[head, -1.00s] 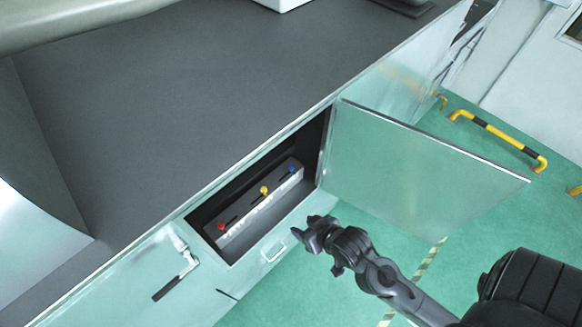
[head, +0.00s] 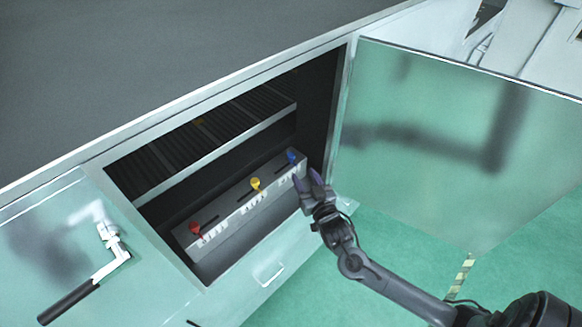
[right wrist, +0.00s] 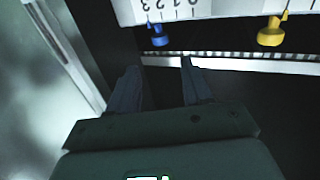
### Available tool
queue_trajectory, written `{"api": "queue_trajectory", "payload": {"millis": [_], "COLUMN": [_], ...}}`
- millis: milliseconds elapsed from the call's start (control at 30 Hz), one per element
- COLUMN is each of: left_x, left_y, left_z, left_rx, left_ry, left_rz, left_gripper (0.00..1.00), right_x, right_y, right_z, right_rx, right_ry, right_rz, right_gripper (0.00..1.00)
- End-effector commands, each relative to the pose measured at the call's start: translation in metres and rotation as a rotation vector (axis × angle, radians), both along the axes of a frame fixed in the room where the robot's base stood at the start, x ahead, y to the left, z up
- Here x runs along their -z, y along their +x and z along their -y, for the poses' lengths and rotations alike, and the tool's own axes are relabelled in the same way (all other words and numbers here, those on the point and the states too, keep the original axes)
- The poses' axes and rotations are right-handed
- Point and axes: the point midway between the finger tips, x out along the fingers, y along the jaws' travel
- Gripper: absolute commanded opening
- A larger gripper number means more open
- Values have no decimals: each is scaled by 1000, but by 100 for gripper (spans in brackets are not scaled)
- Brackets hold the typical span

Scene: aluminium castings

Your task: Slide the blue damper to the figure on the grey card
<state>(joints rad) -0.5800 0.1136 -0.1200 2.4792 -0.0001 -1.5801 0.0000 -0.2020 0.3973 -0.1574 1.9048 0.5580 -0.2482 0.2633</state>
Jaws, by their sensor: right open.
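The blue damper (head: 291,157) is a small knob at the right end of a pale slider panel (head: 238,208) inside the open cabinet. In the right wrist view the blue damper (right wrist: 157,35) hangs below a white scale strip (right wrist: 182,8) with printed digits, seen upside down. My right gripper (head: 307,179) is open and empty at the cabinet's right opening edge, just in front of the blue damper and apart from it. In the right wrist view its two fingertips (right wrist: 157,65) point toward the damper. I cannot make out a grey card. My left gripper is not in view.
A yellow knob (head: 255,184) and a red knob (head: 195,229) sit further left on the panel. A slatted shelf (head: 215,140) lies behind and above. The open door (head: 450,140) stands right of my gripper. A lever handle (head: 95,280) is on the front at left.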

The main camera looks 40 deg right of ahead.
Motion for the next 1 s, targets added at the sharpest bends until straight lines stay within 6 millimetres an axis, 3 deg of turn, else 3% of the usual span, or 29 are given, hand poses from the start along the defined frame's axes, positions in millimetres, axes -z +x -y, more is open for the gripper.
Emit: {"api": "queue_trajectory", "payload": {"millis": [33, 267, 700, 1000], "left_x": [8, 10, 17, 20], "left_y": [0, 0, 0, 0], "left_z": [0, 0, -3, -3], "left_rx": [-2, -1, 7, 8], "left_ry": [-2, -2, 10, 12], "left_rz": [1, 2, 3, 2], "left_gripper": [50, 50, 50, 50], "right_x": [4, 2, 2, 3], "right_y": [2, 18, 82, 104], "right_z": [0, 5, 27, 35], "right_rx": [-1, -1, -1, -1], "right_ry": [-2, -3, -3, -1], "right_rz": [7, 14, 14, 11], "right_gripper": [50, 50, 50, 50]}}
